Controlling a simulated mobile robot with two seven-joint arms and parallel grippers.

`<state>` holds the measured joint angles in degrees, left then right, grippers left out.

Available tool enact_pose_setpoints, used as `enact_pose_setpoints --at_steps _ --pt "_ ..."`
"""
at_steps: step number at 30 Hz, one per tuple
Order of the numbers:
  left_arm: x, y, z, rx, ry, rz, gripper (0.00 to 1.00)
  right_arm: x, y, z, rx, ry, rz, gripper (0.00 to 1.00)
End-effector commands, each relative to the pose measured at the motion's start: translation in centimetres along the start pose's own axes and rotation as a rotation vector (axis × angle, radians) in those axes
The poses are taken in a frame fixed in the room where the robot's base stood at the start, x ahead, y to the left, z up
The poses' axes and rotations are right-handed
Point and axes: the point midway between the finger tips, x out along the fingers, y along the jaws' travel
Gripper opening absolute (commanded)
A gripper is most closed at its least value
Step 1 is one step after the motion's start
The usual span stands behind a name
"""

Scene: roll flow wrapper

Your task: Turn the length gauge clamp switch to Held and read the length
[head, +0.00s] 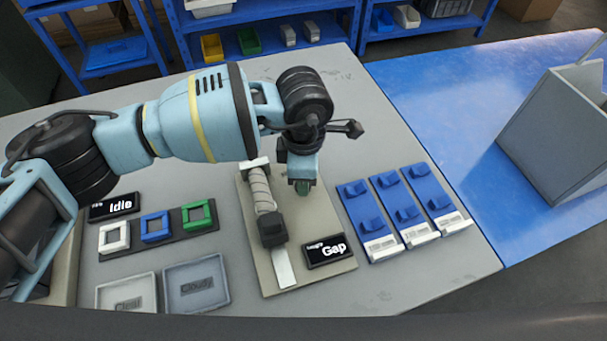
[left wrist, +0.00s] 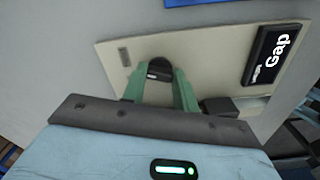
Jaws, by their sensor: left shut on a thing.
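The length gauge is a beige board (head: 316,222) with a pale wrapped roll (head: 260,187) and a black slide block (head: 271,229) along its left side. Its black display (head: 328,250) reads "Gap"; the display also shows in the left wrist view (left wrist: 270,54). My left gripper (head: 303,187) points down over the board's far right part. In the left wrist view its green fingers (left wrist: 160,84) are shut on a black round clamp switch (left wrist: 158,65). In the head view the gripper hides the switch. No switch-position label is legible. My right gripper is not in view.
A display (head: 114,207) reading "Idle" and white, blue and green square pieces (head: 157,227) lie left of the gauge. Two trays (head: 197,286) lie in front of them. Several blue holders (head: 406,211) stand right of the gauge. A grey bin (head: 555,130) sits on the blue table.

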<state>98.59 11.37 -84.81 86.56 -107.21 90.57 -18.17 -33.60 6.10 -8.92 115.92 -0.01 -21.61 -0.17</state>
Motion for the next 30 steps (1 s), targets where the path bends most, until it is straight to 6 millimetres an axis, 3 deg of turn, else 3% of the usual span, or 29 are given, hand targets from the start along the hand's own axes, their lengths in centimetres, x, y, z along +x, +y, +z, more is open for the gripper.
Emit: enact_pose_setpoints --at_steps 10,27,28,30 --pt "-0.06 0.03 0.03 0.152 -0.002 0.002 0.06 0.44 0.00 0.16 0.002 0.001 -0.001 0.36" --pt "-0.16 0.03 0.04 0.182 -0.002 0.003 0.06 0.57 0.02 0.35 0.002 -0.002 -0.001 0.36" --pt "-0.16 0.04 0.04 0.182 -0.002 0.003 0.32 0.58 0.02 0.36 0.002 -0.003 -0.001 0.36" --pt "-0.16 0.04 0.04 0.182 -0.002 0.003 0.41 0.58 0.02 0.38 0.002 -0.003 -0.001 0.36"
